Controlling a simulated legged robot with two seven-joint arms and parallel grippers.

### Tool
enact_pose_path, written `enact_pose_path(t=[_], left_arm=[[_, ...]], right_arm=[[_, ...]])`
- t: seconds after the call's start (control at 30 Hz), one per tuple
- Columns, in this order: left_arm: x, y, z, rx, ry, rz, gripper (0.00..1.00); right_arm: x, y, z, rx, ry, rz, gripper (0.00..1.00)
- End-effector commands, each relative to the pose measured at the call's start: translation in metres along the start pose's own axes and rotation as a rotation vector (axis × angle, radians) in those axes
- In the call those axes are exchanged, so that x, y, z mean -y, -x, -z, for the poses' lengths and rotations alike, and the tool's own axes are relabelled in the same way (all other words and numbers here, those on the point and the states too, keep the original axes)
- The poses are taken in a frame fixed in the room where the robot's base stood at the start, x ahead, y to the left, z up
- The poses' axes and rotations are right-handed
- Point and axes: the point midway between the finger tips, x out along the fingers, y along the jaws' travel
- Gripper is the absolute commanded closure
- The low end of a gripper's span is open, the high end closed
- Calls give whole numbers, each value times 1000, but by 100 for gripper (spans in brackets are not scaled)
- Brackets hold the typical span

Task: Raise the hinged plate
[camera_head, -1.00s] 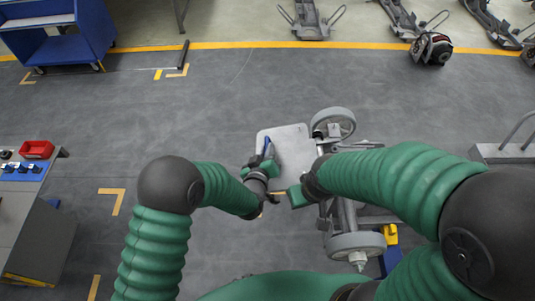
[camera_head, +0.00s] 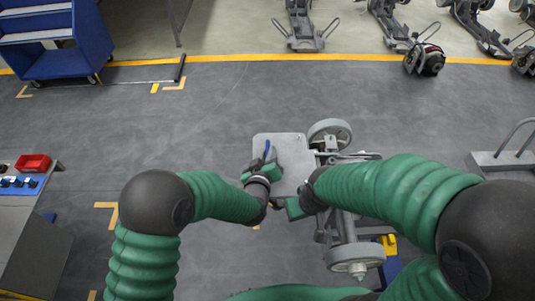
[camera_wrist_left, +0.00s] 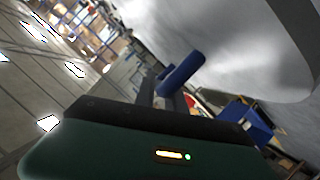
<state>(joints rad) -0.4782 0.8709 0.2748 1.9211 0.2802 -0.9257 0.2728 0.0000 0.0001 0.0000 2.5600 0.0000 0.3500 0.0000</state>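The hinged plate (camera_head: 290,148) is a light grey flat panel at the front of the wheeled chassis (camera_head: 345,235). A blue handle (camera_head: 267,149) stands on its left part. My left gripper (camera_head: 262,166) is over the plate's lower left, close by the handle. In the left wrist view, the blue handle (camera_wrist_left: 181,73) sits right in front of the gripper, with the grey plate surface (camera_wrist_left: 240,50) filling the upper right. Whether the fingers close on the handle is hidden. My right gripper (camera_head: 288,207) is beside the plate's lower edge; its fingers are not clear.
Two grey wheels (camera_head: 330,133) belong to the chassis. A blue cart (camera_head: 60,45) stands upper left, and a bench with a red bin (camera_head: 33,163) at left. A red and black object (camera_head: 424,60) lies upper right. The floor between is clear.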

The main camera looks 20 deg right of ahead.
Motion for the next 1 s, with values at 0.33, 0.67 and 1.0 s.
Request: enact_pose_path(t=[0.33,0.67,1.0], left_arm=[[-1,0,0,1,0,-2,64],[1,31,-2,1,-1,-2,64],[-1,129,-2,-1,-3,-5,64]], right_arm=[[0,0,0,0,0,0,100],[0,-11,-3,0,0,0,100],[0,-32,-8,0,0,0,100]])
